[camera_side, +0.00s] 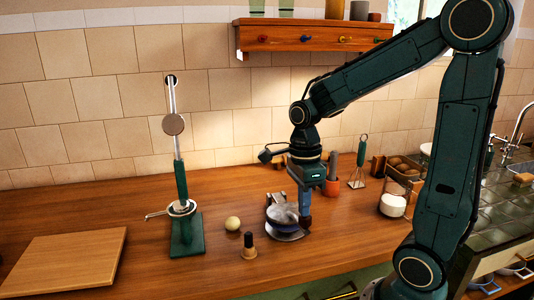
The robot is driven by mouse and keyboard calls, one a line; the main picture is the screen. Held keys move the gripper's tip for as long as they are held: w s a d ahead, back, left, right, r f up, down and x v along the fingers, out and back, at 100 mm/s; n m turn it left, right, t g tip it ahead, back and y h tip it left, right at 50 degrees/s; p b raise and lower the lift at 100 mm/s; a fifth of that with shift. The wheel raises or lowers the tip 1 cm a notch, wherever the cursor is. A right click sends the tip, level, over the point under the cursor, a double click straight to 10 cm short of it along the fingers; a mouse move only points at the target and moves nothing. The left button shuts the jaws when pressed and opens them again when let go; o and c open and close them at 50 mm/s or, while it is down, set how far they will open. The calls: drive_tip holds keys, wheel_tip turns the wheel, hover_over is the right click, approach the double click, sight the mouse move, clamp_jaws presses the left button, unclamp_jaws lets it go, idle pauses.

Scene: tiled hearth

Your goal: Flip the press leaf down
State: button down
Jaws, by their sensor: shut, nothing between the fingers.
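A small round press (279,215) with dark and silvery parts appears to stand on the wooden counter, mostly behind and left of my gripper. I cannot clearly make out its leaf or how far it is tilted. My gripper (305,224) points down at the press's right side, with its fingers shut and nothing seen between them. The fingertips are close to the press; I cannot tell whether they touch it. My gripper hides part of the press.
A pale ball (233,223) and a dark-topped stopper (249,246) sit left of the press. A tall green-based stand (187,236) and a cutting board (68,262) are further left. An orange pot (331,187), whisk (358,177) and jar (393,204) stand to the right.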

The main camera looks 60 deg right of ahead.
sight(306, 233)
drive_tip(key=shift+f, duration=0.1)
drive_tip(key=shift+s+a+f, duration=0.2)
drive_tip(key=shift+f, duration=0.35)
drive_tip(key=shift+s+a+f, duration=0.2)
drive_tip(key=shift+s+f, duration=0.05)
drive_tip(key=shift+f, duration=0.3)
drive_tip(key=shift+s+a+f, duration=0.2)
drive_tip(key=shift+f, duration=0.35)
drive_tip(key=shift+w+r, duration=0.15)
drive_tip(key=shift+r, duration=0.7)
wheel_tip(306, 233, up, 13)
drive_tip(key=shift+d, duration=0.15)
